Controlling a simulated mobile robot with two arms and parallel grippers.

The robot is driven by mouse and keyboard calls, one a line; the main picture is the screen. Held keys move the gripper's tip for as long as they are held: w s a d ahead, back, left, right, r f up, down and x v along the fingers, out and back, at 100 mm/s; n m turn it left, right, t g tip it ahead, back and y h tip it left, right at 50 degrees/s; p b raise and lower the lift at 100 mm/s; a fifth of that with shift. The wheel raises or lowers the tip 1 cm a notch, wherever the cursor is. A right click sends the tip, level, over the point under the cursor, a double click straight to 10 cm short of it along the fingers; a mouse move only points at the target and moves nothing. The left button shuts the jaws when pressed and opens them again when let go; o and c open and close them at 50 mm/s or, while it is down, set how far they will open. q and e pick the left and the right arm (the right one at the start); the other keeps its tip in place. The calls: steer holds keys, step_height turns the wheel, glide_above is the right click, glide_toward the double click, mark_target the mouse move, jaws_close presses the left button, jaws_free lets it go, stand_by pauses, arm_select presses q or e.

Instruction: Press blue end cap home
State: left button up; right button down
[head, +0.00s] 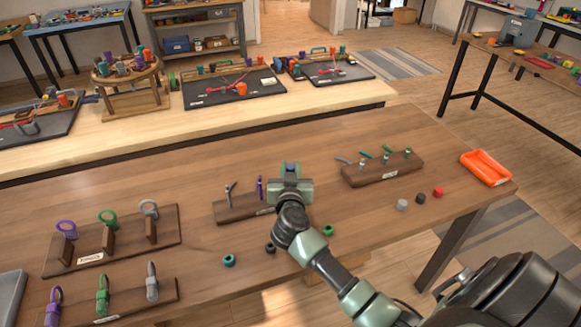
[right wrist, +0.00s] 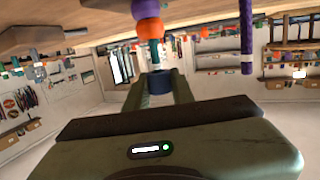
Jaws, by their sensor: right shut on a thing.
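My right gripper (head: 290,185) is over the right end of the middle wooden rack (head: 228,212) in the head view and hides what it holds there. In the right wrist view the right gripper (right wrist: 160,92) is shut on a dark blue cap (right wrist: 160,80). A teal piece (right wrist: 155,55) meets the cap's top in that picture, in line with an orange piece (right wrist: 149,31) and a purple one (right wrist: 145,9). I cannot tell how deep the cap sits. A purple cord (right wrist: 246,40) is to the right, apart from the cap. My left gripper is out of view.
Loose teal (head: 229,260), black (head: 270,247) and green (head: 327,230) caps lie in front of the rack. Another rack (head: 385,172) with cords is to the right, near an orange tray (head: 486,167). A ring stand (head: 115,250) is at left.

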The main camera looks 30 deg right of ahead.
steer(key=shift+f+p, duration=0.1)
steer(key=shift+p, duration=0.2)
steer(key=c, duration=0.8)
jaws_free()
steer(key=shift+s+a+r+p, duration=0.25)
steer(key=shift+s+a+p, duration=0.25)
steer(key=shift+p, duration=0.35)
steer(key=shift+p+v, duration=2)
steer(key=shift+v, duration=0.35)
steer(key=shift+d+f, duration=0.1)
steer(key=shift+f, duration=0.05)
